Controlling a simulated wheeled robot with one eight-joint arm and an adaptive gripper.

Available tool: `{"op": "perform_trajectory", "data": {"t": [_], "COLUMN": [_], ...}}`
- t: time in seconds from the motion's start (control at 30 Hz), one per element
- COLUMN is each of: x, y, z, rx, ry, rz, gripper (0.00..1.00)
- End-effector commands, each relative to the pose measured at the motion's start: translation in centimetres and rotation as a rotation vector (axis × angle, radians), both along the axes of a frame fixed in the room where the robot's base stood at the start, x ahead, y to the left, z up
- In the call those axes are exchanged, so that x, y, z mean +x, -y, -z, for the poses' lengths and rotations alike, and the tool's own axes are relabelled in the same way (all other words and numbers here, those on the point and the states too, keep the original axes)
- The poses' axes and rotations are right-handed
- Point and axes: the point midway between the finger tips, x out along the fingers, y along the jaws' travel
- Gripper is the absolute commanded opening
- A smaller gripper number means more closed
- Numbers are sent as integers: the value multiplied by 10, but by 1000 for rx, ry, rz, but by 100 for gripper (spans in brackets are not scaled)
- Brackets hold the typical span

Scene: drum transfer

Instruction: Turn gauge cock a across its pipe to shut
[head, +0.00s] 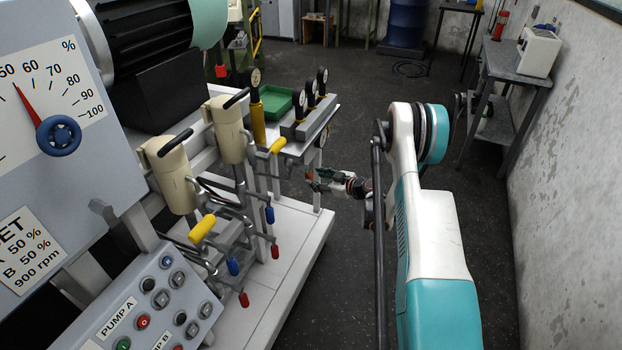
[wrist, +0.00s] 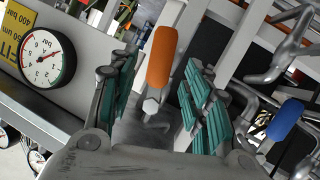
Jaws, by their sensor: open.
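My gripper (head: 326,182) is open at the right end of the white skid in the head view. In the wrist view its teal-padded fingers (wrist: 160,92) stand apart on either side of an orange handle (wrist: 161,56). The handle is roughly upright in that view, with a metal nut below it. No contact shows, and I cannot tell whether the handle is inside the jaws or just beyond them. No letter shows on it, so I cannot confirm it is gauge cock a.
A round gauge (wrist: 47,57) on a grey panel is left of the fingers. A blue handle (wrist: 286,119) and bent metal pipes lie to the right. In the head view, blue (head: 270,215), red (head: 275,251) and yellow (head: 202,229) handles stand on the skid.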

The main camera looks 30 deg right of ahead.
Motion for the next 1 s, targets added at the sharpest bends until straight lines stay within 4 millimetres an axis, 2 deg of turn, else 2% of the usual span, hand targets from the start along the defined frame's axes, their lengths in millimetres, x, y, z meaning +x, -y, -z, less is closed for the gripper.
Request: {"op": "perform_trajectory", "data": {"t": [0.1,0.3,0.5,0.77,0.93,0.97,1.0], "x": [-23,-50,-62,-62,-58,-56,-54], "y": [10,20,24,24,16,12,6], "z": [-9,-18,-22,-23,-14,-9,-1], "rx": [1,-1,-1,0,-52,-81,-130], "ry": [0,-1,-1,0,-26,-40,-63], "rz": [4,1,1,0,-18,-28,-45], "gripper": [44,44,44,44,6,0,0]}}
